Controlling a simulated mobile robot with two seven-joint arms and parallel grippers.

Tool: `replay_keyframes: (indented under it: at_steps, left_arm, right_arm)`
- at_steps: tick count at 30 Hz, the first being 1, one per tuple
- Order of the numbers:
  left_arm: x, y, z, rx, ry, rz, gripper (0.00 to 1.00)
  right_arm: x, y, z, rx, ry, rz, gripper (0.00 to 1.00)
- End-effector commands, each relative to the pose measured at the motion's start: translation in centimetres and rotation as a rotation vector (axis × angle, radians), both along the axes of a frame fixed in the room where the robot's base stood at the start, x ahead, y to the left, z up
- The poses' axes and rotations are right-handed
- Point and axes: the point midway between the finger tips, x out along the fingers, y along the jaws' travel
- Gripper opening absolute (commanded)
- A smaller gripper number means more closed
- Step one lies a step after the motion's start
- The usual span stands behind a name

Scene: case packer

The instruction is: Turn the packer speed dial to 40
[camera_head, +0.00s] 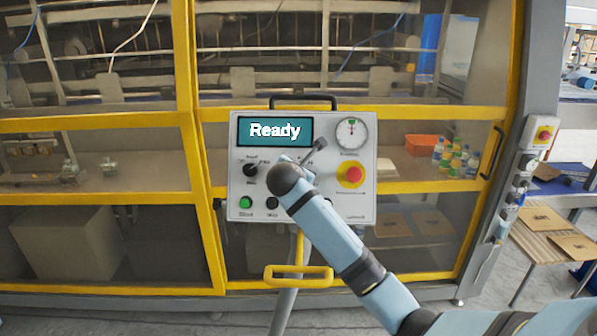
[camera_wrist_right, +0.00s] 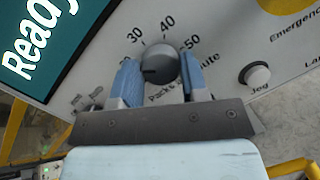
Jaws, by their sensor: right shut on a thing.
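The packer speed dial (camera_wrist_right: 160,64) is a round dark knob on the white control panel in the right wrist view. The numbers 30, 40 and 50 are printed around its top, with "Packs" and part of "minute" below. A small pale mark shows on its lower left edge; I cannot read its setting surely. My right gripper (camera_wrist_right: 159,72) is shut on the dial, one blue finger on each side. In the head view my right arm hides the dial and most of the gripper. My left gripper is out of view.
The control panel (camera_head: 235,212) carries a "Ready" screen (camera_head: 274,131), a gauge (camera_head: 351,133), a red emergency button (camera_head: 353,174), a black selector (camera_head: 250,170) and a green button (camera_head: 246,202). A yellow-framed machine stands behind.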

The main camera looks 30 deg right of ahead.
Motion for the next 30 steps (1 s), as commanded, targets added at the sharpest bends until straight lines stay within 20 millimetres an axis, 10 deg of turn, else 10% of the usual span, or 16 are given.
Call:
replay_keyframes:
  at_steps: [30]
  left_arm:
    - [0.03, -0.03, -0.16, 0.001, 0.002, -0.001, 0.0]
  right_arm:
    - [0.04, -0.01, 0.08, 0.62, -0.454, -0.444, 0.17]
